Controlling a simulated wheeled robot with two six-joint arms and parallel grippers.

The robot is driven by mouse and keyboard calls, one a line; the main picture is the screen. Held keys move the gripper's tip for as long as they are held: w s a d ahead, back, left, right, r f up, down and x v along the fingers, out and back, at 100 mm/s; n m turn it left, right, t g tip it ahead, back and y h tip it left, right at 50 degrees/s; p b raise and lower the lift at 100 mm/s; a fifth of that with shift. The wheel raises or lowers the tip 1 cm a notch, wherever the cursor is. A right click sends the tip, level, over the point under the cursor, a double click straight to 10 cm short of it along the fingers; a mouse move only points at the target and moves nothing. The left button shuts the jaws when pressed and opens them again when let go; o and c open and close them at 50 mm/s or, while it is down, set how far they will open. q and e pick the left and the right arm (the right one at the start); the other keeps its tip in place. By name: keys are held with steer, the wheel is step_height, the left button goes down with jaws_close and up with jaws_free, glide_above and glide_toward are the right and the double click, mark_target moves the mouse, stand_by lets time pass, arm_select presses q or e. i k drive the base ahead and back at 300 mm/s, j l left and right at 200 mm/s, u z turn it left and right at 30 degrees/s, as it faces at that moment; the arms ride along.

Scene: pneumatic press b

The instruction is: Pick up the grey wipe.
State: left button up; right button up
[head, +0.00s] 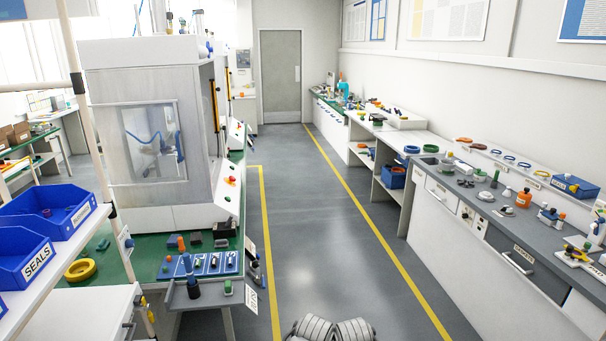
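I cannot pick out the grey wipe for certain. Small dark grey pieces (195,239) lie on the green bench top in front of the press, too small to tell whether one is a cloth. Neither of my grippers shows; only rounded grey parts, apparently my own, are at the bottom edge of the head view.
The press cabinet (135,190) stands on the green bench at left. A blue fixture strip (200,264) is at its front. Blue bins (22,262) are at far left. A long grey-topped counter (520,215) with many small items runs along the right. The aisle floor (310,220) is clear.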

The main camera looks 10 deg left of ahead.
mark_target(222, 244)
steer(key=i, duration=0.55)
steer(key=i+j+z, duration=0.1)
steer(key=i, duration=0.4)
steer(key=i+l+u, duration=0.2)
steer(key=i, duration=0.15)
steer(key=i+l+u, duration=0.2)
steer(key=i, duration=0.15)
steer(key=i+u, duration=0.2)
steer(key=u, duration=0.2)
steer(key=i+l+u, duration=0.1)
steer(key=u, duration=0.35)
steer(key=i+l+u, duration=0.2)
steer(key=u, duration=0.2)
steer(key=i+l+u, duration=0.15)
steer(key=u, duration=0.25)
steer(key=i+l+u, duration=0.25)
steer(key=u, duration=0.2)
steer(key=i+l+u, duration=0.2)
steer(key=u, duration=0.2)
